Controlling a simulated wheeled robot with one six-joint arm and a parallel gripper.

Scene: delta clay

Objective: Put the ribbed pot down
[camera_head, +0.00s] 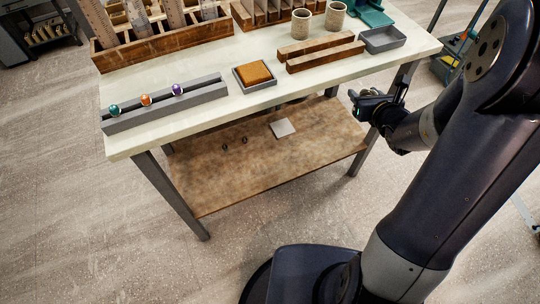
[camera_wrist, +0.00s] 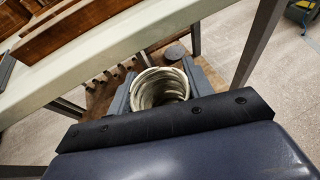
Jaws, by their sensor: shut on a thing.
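The ribbed pot (camera_wrist: 146,92) is pale, and its open round mouth faces the camera in the wrist view. My gripper (camera_wrist: 160,85) is shut on it, with one grey finger on each side. In the head view my gripper (camera_head: 366,102) is in front of the table's right end, below the level of the top. I cannot make out the pot there. The table (camera_head: 240,112) has a pale top and a brown lower shelf (camera_head: 215,178).
Two speckled cups (camera_head: 301,24) stand at the back of the top, near wooden bars (camera_head: 320,55), a grey tray (camera_head: 383,40) and a teal object (camera_head: 370,12). A grey rail (camera_head: 165,105) holds coloured balls. The lower shelf is mostly clear around a grey plate (camera_head: 282,128).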

